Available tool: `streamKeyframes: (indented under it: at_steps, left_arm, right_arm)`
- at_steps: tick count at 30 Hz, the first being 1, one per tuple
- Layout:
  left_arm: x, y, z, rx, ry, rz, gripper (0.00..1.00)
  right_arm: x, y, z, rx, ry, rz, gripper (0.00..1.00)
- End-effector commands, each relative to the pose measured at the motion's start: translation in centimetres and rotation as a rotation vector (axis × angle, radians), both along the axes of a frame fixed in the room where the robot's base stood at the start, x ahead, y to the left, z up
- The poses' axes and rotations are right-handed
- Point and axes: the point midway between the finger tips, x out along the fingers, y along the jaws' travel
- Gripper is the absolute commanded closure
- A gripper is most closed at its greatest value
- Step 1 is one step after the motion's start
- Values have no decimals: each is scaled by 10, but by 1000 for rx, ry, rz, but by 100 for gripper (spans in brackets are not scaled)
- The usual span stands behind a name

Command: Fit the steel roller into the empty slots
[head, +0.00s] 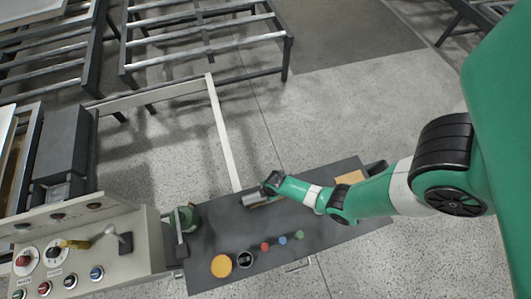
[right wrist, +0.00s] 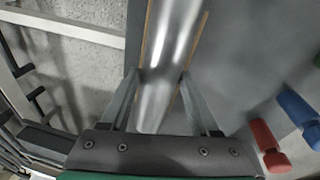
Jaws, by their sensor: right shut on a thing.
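The steel roller (right wrist: 165,55) is a shiny cylinder lying between the two fingers of my right gripper (right wrist: 163,105) in the right wrist view. In the head view my right gripper (head: 266,187) is over the dark bench, with a short silver end of the roller (head: 251,199) showing beside it. The rest of the roller is hidden by the gripper and arm. A roller frame (head: 287,50) with several steel rollers stands at the top. Which slots are empty is not clear. My left gripper is not in view.
The dark bench (head: 208,260) holds an orange disc (head: 222,266), a black ring, small red, blue and green items, and a green tool (head: 186,219). A control panel (head: 140,250) stands at lower left. A pale rail (head: 221,130) crosses open floor behind the bench.

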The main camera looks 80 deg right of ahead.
Motion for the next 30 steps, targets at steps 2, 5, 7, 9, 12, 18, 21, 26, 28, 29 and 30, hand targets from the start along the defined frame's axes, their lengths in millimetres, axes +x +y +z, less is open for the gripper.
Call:
streamKeyframes:
  at_steps: [2, 5, 7, 9, 12, 18, 21, 26, 28, 29, 30]
  left_arm:
    - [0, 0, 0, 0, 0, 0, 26]
    - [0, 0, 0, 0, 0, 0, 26]
    - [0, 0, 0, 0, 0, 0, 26]
    - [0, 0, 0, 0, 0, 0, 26]
    - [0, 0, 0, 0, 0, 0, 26]
    - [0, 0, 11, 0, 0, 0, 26]
    - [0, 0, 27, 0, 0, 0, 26]
    - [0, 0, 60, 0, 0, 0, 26]
    - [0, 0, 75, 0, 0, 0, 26]
    - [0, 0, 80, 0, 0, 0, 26]
    - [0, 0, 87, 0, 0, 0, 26]
  right_arm:
    - [0, 0, 0, 0, 0, 1, 95]
    - [0, 0, 0, 0, 0, 1, 100]
    - [0, 0, 0, 0, 0, 1, 100]
    - [1, 0, 0, 0, -1, 1, 100]
    - [0, 0, 0, 0, -1, 1, 100]
    - [0, 0, 12, -1, -1, 1, 100]
    - [0, 0, 29, 0, -1, 1, 100]
    - [1, 0, 63, -1, -2, 1, 100]
    - [1, 0, 78, -1, -2, 1, 100]
    - [1, 0, 84, -1, -2, 1, 100]
    - [1, 0, 90, 0, -1, 1, 100]
